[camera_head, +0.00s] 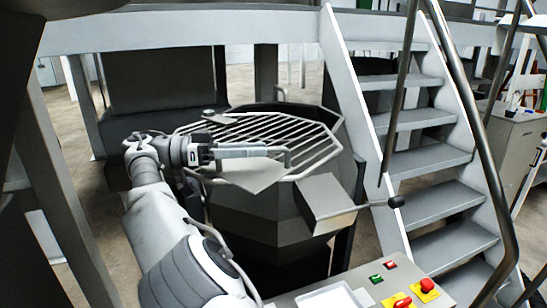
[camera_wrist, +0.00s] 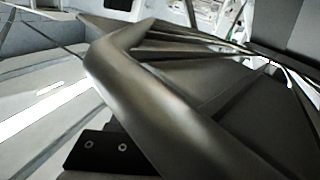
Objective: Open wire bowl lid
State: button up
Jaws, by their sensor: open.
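The wire bowl lid (camera_head: 255,127), a grid of parallel bars in an angular metal rim, lies across the top of the dark faceted bowl (camera_head: 265,212) in the head view. It looks closed. My gripper (camera_head: 262,151) reaches in from the left, low over the near part of the lid, beside a bent tube at the lid's near edge. In the wrist view a thick bent metal tube (camera_wrist: 150,100) fills the middle, very close. A black finger part with two screws (camera_wrist: 105,148) shows just below it. The jaws are open; the other finger is hidden. Contact cannot be told.
A metal box (camera_head: 325,200) with a black-knobbed lever (camera_head: 396,201) juts from the bowl's front right. Stairs with a railing (camera_head: 425,140) stand at right. A control panel (camera_head: 405,285) with red and green buttons is at the bottom. A platform beam runs behind.

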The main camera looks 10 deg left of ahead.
jog(key=r, duration=0.4)
jog(key=shift+w+d+r+p, duration=0.1)
jog(key=shift+d+p, duration=0.2)
jog(key=shift+p, duration=0.1)
jog(key=shift+d+r+b, duration=0.15)
jog(key=shift+d+b, duration=0.2)
jog(key=shift+b, duration=0.15)
jog(key=d+r+b, duration=0.4)
jog(key=d+r, duration=0.2)
jog(key=d, duration=0.4)
jog(key=shift+d+r, duration=0.2)
jog(key=shift+r, duration=0.1)
jog(key=shift+w, duration=0.1)
